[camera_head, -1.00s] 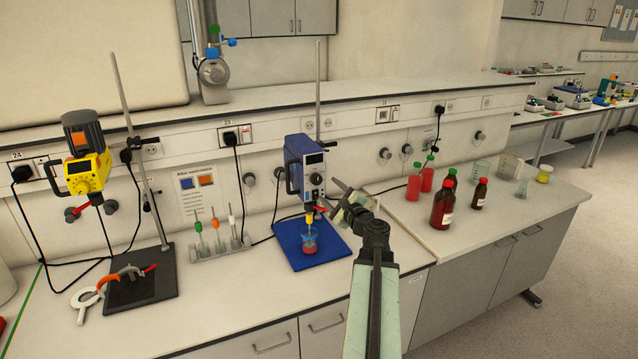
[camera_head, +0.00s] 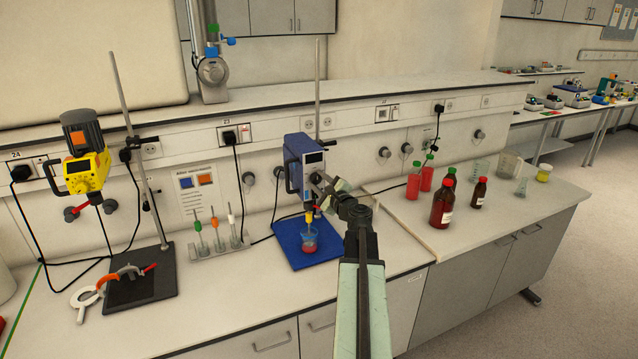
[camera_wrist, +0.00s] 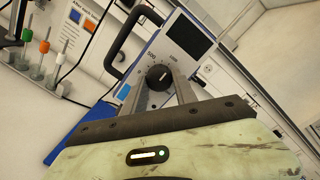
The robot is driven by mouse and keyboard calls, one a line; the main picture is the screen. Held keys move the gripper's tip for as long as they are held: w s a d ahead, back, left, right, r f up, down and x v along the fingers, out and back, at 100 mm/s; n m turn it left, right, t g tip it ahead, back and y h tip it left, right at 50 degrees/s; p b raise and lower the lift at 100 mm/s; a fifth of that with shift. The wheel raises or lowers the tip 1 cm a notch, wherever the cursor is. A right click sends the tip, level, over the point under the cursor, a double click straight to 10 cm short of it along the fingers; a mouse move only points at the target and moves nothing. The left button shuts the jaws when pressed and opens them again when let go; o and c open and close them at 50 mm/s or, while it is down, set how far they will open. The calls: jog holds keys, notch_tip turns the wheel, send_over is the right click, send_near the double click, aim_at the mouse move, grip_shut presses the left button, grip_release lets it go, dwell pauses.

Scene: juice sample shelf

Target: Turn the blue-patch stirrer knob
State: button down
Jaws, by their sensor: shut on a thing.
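The blue stirrer (camera_head: 304,163) with a dark display stands on a blue base plate (camera_head: 320,249) in the middle of the bench. In the wrist view its front face shows a black round knob (camera_wrist: 158,76) with a white pointer mark and a scale around it. A blue patch (camera_wrist: 124,92) sits on the face beside the knob. My gripper (camera_wrist: 161,80) has its two fingers on either side of the knob and is shut on it. In the head view my gripper (camera_head: 318,185) reaches the stirrer's front from the right and hides the knob.
A yellow stirrer (camera_head: 87,172) is at the left. A rack of coloured-top stirring rods (camera_head: 217,245) stands between them. Red and brown bottles (camera_head: 443,204) stand on the right bench. The front bench strip is clear.

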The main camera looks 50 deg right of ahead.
jog(key=shift+n, duration=0.3)
jog(key=n+p, duration=0.1)
jog(key=n, duration=0.4)
jog(key=shift+r+n, duration=0.15)
jog(key=shift+n, duration=0.15)
jog(key=n, duration=0.5)
jog(key=shift+g, duration=0.3)
jog(key=shift+n, duration=0.3)
jog(key=c, duration=1)
grip_release()
jog(key=shift+o, duration=0.2)
jog(key=shift+p, duration=0.3)
